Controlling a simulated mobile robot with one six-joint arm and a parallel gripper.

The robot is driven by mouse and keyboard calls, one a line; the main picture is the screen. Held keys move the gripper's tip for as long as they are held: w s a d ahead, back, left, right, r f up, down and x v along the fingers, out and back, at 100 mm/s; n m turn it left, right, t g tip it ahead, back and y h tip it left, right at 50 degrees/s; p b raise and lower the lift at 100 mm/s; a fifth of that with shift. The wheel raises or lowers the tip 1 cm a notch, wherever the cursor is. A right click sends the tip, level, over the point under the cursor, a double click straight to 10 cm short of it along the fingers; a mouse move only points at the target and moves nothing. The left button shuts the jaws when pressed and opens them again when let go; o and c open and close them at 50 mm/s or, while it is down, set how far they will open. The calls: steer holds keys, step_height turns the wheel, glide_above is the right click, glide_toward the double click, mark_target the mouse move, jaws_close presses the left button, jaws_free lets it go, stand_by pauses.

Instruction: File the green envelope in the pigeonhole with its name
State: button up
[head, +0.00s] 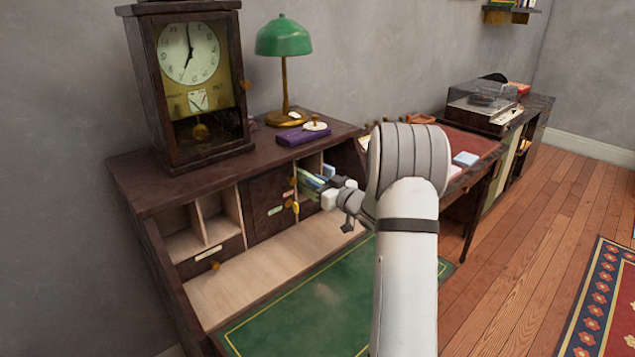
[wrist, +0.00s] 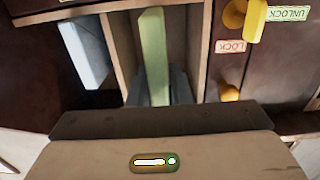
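The green envelope (wrist: 153,45) stands on edge in my gripper (wrist: 158,88), with a dark grey finger on each side of it. Its far end points into an open pigeonhole between two light wooden dividers; I cannot tell how deep it reaches. In the head view the envelope (head: 311,181) shows at the pigeonholes right of the small dark door, with my gripper (head: 326,188) at its near end. The pigeonhole name labels are not readable. A pale blue envelope (wrist: 84,52) stands in the neighbouring pigeonhole.
A yellow key or knob (wrist: 250,18) sits beside LOCK (wrist: 230,46) and UNLOCK (wrist: 287,14) labels. A clock (head: 190,85), green lamp (head: 284,38) and purple item (head: 302,135) stand on the desk top. The left pigeonholes (head: 203,222) look empty. The green desk mat (head: 310,305) is clear.

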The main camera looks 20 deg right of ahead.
steer(key=o, duration=0.4)
steer(key=shift+o, duration=0.2)
steer(key=shift+s, duration=0.1)
steer(key=v, duration=0.7)
steer(key=shift+s+d, duration=0.15)
steer(key=shift+s, duration=0.1)
steer(key=shift+r, duration=0.1)
